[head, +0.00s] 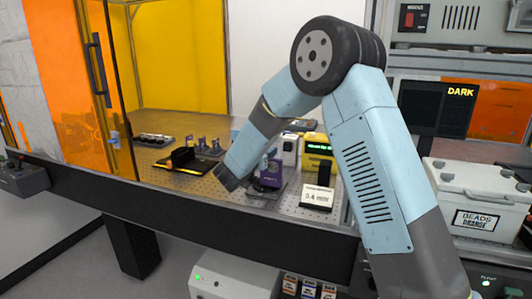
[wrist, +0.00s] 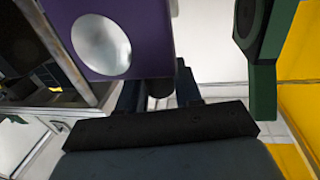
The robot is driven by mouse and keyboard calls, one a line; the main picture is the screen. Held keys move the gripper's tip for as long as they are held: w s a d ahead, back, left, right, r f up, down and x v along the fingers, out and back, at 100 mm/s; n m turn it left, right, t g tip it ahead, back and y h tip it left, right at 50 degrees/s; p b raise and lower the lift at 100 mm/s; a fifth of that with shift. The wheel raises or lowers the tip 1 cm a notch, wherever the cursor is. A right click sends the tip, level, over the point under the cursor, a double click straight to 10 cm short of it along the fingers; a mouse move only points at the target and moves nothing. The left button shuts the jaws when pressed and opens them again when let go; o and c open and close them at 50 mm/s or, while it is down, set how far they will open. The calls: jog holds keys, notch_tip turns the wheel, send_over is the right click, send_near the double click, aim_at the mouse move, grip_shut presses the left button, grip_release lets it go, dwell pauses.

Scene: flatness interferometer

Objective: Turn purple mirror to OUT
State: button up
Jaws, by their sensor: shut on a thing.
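The purple mirror (head: 270,174) stands on the perforated optical table in the head view, just right of the dark end of my arm. In the wrist view the purple mirror (wrist: 152,35) fills the upper left, with its round silvery face showing. My gripper (wrist: 160,88) reaches up under its lower edge, with a dark finger on each side of a short dark knob or stem. It is shut on this part of the mirror. The exact contact is partly hidden by the mount. My wrist hides the fingers in the head view.
A dark green mount (wrist: 262,55) stands close on the right in the wrist view. A yellow device (head: 318,150) and a small white sign (head: 317,198) stand right of the mirror. An orange panel (head: 75,80) stands at left. The DARK screen (head: 437,107) is at right.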

jog(key=o, duration=0.9)
jog(key=shift+a, duration=0.1)
jog(key=v, duration=1.3)
jog(key=shift+s+a, duration=0.2)
jog(key=shift+s, duration=0.1)
jog(key=w+d+r+n+t+y, duration=0.1)
jog(key=w+d+r+n+y, duration=0.2)
jog(key=r+y, duration=0.55)
jog(key=s+d+r+n+g+y, duration=0.2)
jog(key=s+d+r+y, duration=0.1)
jog(key=s+d+r, duration=0.3)
jog(key=s+d+f+g, duration=0.1)
jog(key=s+d+g, duration=0.2)
jog(key=s+d, duration=0.4)
jog(key=s+d+f+g+h, duration=0.1)
jog(key=s+d+f+g, duration=0.1)
jog(key=s+d, duration=0.5)
jog(key=s+d+f+n+g+h, duration=0.1)
jog(key=s+d+g, duration=0.3)
jog(key=s, duration=1.1)
jog(key=shift+s+d+f+h, duration=0.1)
jog(key=shift+d+f, duration=0.15)
jog(key=shift+d, duration=0.4)
jog(key=shift+s+d+f+h, duration=0.1)
jog(key=shift+s+d+f, duration=0.1)
jog(key=shift+d, duration=0.4)
jog(key=shift+s+d+f+h, duration=0.1)
jog(key=shift+d+f, duration=0.15)
jog(key=shift+d, duration=0.4)
